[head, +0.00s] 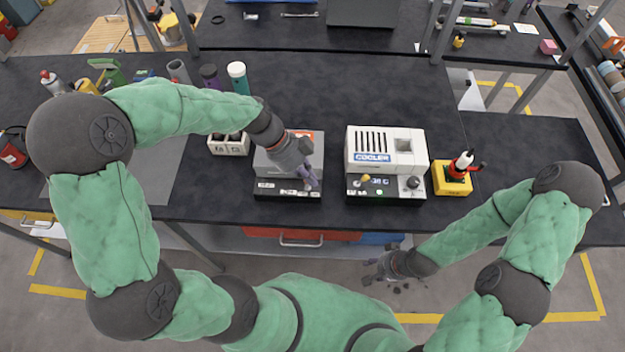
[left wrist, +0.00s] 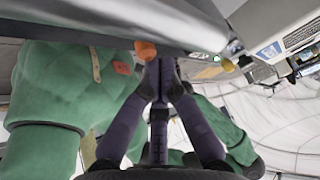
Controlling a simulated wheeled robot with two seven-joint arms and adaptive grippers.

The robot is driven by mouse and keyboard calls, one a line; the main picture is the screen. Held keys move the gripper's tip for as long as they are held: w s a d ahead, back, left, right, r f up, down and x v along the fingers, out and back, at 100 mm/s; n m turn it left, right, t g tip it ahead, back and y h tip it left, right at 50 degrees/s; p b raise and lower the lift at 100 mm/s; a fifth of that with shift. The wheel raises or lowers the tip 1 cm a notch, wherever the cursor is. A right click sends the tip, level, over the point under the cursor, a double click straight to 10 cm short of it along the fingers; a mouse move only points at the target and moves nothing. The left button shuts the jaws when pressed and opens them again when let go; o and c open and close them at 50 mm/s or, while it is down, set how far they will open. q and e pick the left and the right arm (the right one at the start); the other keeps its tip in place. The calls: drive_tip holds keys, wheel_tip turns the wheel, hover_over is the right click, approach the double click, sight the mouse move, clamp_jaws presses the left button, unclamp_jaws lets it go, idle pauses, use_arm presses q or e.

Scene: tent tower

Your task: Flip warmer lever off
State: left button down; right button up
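The warmer (head: 262,185), a grey and black box with a panel along its front, stands on the dark bench left of the cooler. My left gripper (head: 311,181) is over the warmer's front right part and covers some of the panel. In the left wrist view its fingertips (left wrist: 159,68) are together, with nothing seen between them. An orange knob (left wrist: 146,49), apparently the warmer lever's, sits just beside the fingertips; whether they touch I cannot tell. The lever's position is hidden in the head view. My right gripper (head: 372,271) is open and empty, low in front of the bench.
The white cooler (head: 372,160) stands right of the warmer, with its own yellow-knobbed lever (head: 366,178). A yellow box (head: 453,181) with a red and black part is beside it. A white block (head: 229,147) and several bottles are to the left. Bench behind the devices is clear.

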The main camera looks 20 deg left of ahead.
use_arm(q)
drive_tip(key=shift+s+a+f+t+h+b, duration=0.15)
drive_tip(key=shift+a+h+b, duration=0.3)
drive_tip(key=shift+b, duration=0.85)
drive_tip(key=shift+a+t+h+b, duration=0.2)
drive_tip(key=shift+h+b, duration=0.45)
drive_tip(key=shift+b, duration=0.6)
drive_tip(key=shift+a+b, duration=0.2)
drive_tip(key=shift+b, duration=0.4)
drive_tip(key=shift+r, duration=0.35)
drive_tip(key=shift+r, duration=0.6)
